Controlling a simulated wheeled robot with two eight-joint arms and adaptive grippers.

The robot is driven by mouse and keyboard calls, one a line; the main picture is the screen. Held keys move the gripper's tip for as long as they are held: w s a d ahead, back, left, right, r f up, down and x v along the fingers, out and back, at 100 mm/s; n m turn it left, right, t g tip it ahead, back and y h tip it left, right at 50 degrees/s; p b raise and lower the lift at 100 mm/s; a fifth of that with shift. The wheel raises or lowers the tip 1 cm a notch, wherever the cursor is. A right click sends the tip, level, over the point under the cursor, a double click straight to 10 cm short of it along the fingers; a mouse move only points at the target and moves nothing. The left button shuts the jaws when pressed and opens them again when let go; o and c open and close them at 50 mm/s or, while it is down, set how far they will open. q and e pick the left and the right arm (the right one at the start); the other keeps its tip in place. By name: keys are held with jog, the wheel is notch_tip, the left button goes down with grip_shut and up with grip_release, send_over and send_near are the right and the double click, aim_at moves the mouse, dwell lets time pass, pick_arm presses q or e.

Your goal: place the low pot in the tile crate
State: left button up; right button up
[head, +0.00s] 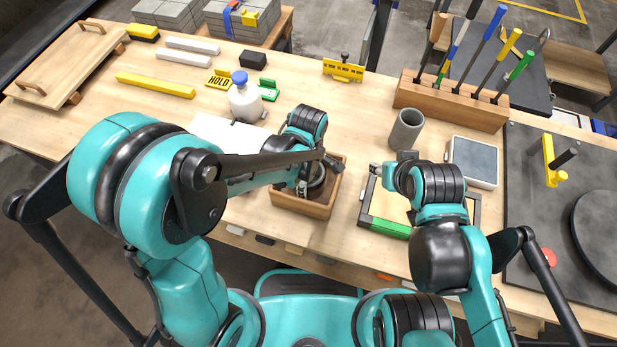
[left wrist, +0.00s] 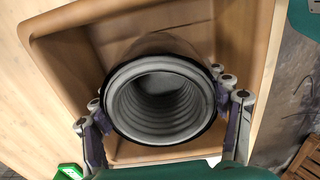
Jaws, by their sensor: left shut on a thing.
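The tile crate (head: 296,206) is a small open wooden box at the table's front edge, left of centre in the head view. In the left wrist view its wooden wall (left wrist: 62,45) surrounds the low pot. The low pot (left wrist: 160,98) is round and grey, with a ribbed inside and a dark rim. My left gripper (left wrist: 160,88) is shut on the pot, with fingers on opposite sides. The pot is within the crate's outline; I cannot tell whether it touches the floor. In the head view my left arm partly hides it. My right gripper (head: 384,169) is beside the grey cylinder, its fingers unclear.
A grey cylinder (head: 406,129) stands right of the crate, near a green-edged frame (head: 389,229) and a grey-topped block (head: 474,161). A white bottle with a blue cap (head: 244,102) stands behind the crate. A wooden tool rack (head: 450,101) is at the back right.

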pick_arm(q)
jog(key=o, duration=1.5)
jog(key=shift+f, duration=0.1)
jog(key=shift+r+p, duration=0.35)
jog(key=shift+r, duration=0.2)
notch_tip(320, 180, up, 11)
jog(key=p, duration=0.4)
jog(key=s+a+r+m+t, duration=0.2)
jog(key=a+r+m+t, duration=0.1)
jog(key=a+m, duration=0.4)
jog(key=s+a+r+m+t, duration=0.3)
jog(key=a+m, duration=0.4)
jog(key=a, duration=0.3)
jog(key=shift+a+r+t, duration=0.4)
jog(key=shift+r+t, duration=0.2)
jog(key=shift+r, duration=0.35)
jog(key=shift+s+f, duration=0.1)
